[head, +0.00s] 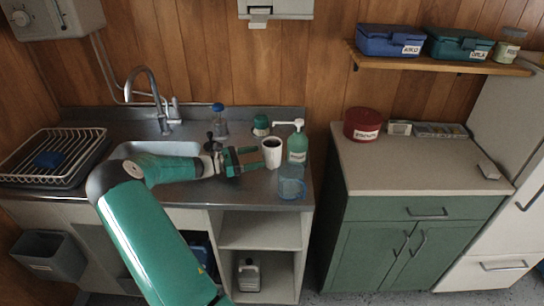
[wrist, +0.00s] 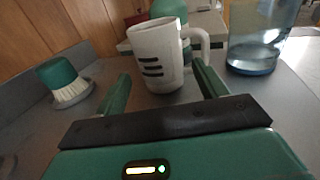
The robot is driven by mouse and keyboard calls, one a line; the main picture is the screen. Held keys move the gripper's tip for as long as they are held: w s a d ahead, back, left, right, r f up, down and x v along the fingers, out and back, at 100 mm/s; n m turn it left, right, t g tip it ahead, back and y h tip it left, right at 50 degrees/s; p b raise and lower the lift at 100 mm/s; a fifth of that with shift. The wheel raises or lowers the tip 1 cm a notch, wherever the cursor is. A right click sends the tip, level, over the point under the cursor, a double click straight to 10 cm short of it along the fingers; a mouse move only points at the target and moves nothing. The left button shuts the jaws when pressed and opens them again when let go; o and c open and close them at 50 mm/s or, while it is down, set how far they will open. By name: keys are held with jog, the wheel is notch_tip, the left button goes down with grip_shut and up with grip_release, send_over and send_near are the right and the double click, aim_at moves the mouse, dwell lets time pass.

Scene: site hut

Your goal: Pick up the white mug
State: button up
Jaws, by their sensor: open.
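The white mug (head: 272,153) stands upright on the steel counter, with dark contents showing inside its rim in the head view. In the wrist view the mug (wrist: 158,58) has dark stripes on its side and its handle on the right. My gripper (head: 250,160) is open, just left of the mug in the head view. In the wrist view its two green fingers (wrist: 162,88) point toward the mug, which stands ahead, around the fingertips. I cannot tell whether the fingers touch it.
A clear blue tumbler (head: 291,183) and a green pump bottle (head: 297,143) stand close right of the mug. A green-topped brush (wrist: 62,82) stands to the left in the wrist view. A blue-capped bottle (head: 219,119) stands behind my gripper. The sink and dish rack (head: 50,160) are further left.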

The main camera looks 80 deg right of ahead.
aim_at(270, 153)
jog(key=x, duration=0.6)
jog(key=shift+s+d, duration=0.1)
jog(key=shift+s, duration=0.05)
jog(key=shift+c, duration=0.4)
jog(key=c, duration=0.9)
jog(key=shift+r, duration=0.15)
jog(key=shift+c, duration=0.2)
